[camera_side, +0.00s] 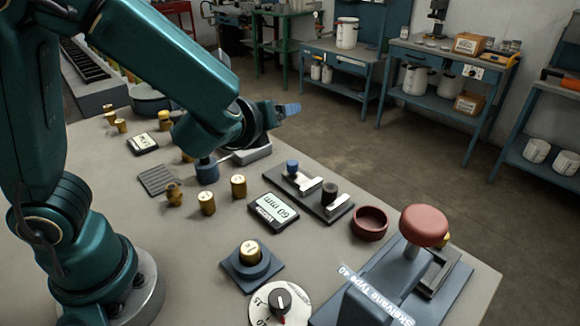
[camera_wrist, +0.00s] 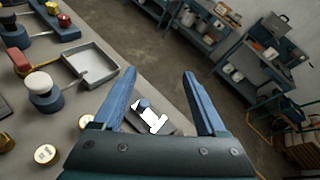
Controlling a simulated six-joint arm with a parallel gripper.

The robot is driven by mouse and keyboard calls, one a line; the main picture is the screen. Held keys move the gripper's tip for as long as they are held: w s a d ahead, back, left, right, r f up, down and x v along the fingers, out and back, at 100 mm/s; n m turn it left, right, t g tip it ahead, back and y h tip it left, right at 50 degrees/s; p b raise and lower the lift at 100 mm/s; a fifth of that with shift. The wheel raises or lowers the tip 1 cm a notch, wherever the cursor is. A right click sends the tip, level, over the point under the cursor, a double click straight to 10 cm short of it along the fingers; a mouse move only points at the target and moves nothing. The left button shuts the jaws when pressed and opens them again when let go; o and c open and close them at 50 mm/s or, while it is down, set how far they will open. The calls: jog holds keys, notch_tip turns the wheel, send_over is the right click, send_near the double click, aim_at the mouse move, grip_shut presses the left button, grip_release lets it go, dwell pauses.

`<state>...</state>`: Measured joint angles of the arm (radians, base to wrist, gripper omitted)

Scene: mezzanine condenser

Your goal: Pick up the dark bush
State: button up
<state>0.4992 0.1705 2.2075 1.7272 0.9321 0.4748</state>
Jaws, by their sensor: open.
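The dark bush (camera_side: 329,193) is a small, near-black round piece. It stands upright at the right end of a black holder plate (camera_side: 309,203), beside a silver clip. A blue bush (camera_side: 292,167) stands at the plate's other end. My gripper (camera_wrist: 159,74) is open, with two blue fingers spread and nothing between the tips. In the side view my gripper (camera_side: 289,109) is above and behind the plate, apart from both bushes. The wrist view shows the blue bush (camera_wrist: 144,104) and white clips between my fingers, lower down; I cannot make out the dark bush there.
A 60 mm display (camera_side: 273,211), a red ring dish (camera_side: 369,222) and a red-knobbed press (camera_side: 424,226) surround the plate. Several brass cylinders (camera_side: 207,203) stand to its left. A grey tray (camera_wrist: 90,65) lies left of my fingers. The table's far edge runs close behind the plate.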

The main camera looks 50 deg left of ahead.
aim_at(326, 192)
jog(key=shift+w+d+f+m+t+h, duration=0.25)
jog(key=shift+d+f+m+h, duration=0.4)
jog(key=shift+d+f+m, duration=0.85)
jog(key=shift+w+d+f+m+t+h, duration=0.1)
jog(key=shift+w+d+f+m+h, duration=0.5)
jog(key=shift+d+f, duration=1.4)
jog(key=shift+w+d+f+m+t+h, duration=0.15)
jog(key=shift+d+f+m+h, duration=0.6)
jog(key=shift+d+f+m, duration=1.05)
jog(key=f, duration=0.3)
jog(key=shift+s+a+f+n, duration=0.15)
jog(key=shift+a+f+n, duration=0.05)
jog(key=shift+a+n, duration=0.1)
jog(key=shift+x, duration=1.45)
jog(key=shift+r, duration=0.2)
jog(key=shift+c, duration=0.3)
grip_shut()
